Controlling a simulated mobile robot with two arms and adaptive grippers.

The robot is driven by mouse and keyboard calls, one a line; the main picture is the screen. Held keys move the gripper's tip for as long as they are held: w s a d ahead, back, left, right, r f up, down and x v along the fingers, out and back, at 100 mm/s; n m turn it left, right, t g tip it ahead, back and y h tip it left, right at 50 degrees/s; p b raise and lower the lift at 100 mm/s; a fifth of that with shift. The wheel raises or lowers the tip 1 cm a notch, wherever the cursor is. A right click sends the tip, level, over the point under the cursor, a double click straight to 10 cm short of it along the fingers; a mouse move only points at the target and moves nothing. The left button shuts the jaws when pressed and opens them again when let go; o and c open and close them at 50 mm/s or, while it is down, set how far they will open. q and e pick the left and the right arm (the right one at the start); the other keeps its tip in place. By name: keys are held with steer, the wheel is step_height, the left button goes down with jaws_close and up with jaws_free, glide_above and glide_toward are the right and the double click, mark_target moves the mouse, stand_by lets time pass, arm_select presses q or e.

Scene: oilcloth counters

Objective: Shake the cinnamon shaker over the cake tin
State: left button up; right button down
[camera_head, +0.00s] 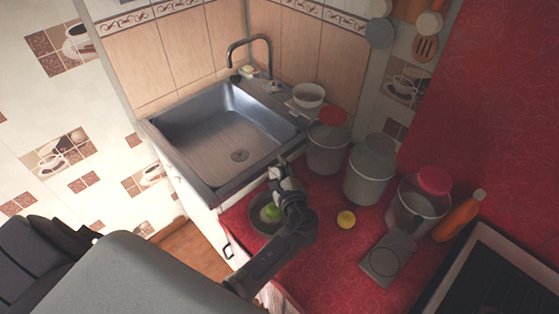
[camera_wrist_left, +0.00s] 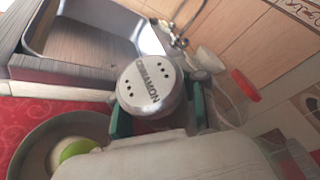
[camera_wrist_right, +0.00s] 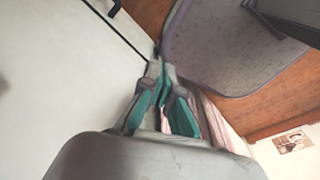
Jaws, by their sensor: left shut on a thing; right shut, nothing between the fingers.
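The cinnamon shaker (camera_wrist_left: 150,84) has a pale round lid with dark holes and the word CINNAMON. My left gripper (camera_wrist_left: 157,108) is shut on it, with a teal finger pad on each side; its lid faces the left wrist camera. In the head view the left gripper (camera_head: 281,176) is by the sink's front right corner, near the cake tin (camera_head: 257,224). The round grey tin stands on the red counter, partly hidden by my arm, and holds something green and pale (camera_wrist_left: 77,150). My right gripper (camera_wrist_right: 163,78) is shut and empty, low by a white cabinet front.
A steel sink (camera_head: 205,135) lies behind and left of the tin. A dark hob (camera_head: 500,280) is at the lower right.

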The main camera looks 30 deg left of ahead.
arm_select(q)
steer(key=shift+s+a+r+m+g+h+p, duration=0.2)
steer(key=shift+r+m+g+p, duration=0.6)
steer(key=shift+p, duration=0.75)
steer(key=shift+s+d+r+m+g+h+p, duration=0.1)
steer(key=shift+s+r+m+g+p, duration=0.25)
steer(key=shift+r+m+p, duration=0.8)
steer(key=shift+w+a+n+p, duration=0.1)
steer(key=shift+n+p, duration=0.25)
steer(key=shift+r, duration=0.1)
step_height(320, 180, up, 2)
steer(key=m+g, duration=0.2)
steer(key=m, duration=0.1)
steer(key=shift+r+g, duration=0.25)
steer(key=shift+g, duration=0.1)
steer(key=shift+r+m+g, duration=0.2)
steer(key=shift+m+g, duration=0.1)
steer(key=shift+m, duration=0.2)
